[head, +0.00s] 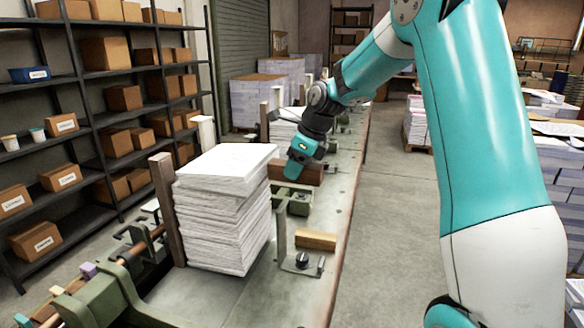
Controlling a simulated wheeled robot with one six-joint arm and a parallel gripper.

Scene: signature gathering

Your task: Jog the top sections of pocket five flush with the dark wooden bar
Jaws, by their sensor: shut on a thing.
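A tall stack of white paper sections (222,215) stands in the near pocket of the long metal bench. Its layers are uneven at the edges, and the top sheets sit slightly askew. My gripper (296,172) is just beyond the stack's right side, pointing down. It is shut on the dark wooden bar (312,174), which lies level beside the far right edge of the stack. The stack hides the bar's left end, and I cannot tell whether bar and stack touch. No pocket number is readable.
A brown upright post (163,193) stands at the stack's left. A light wooden block (316,239) lies on the bench by a metal bracket (283,235). Another paper stack (285,130) stands farther along.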

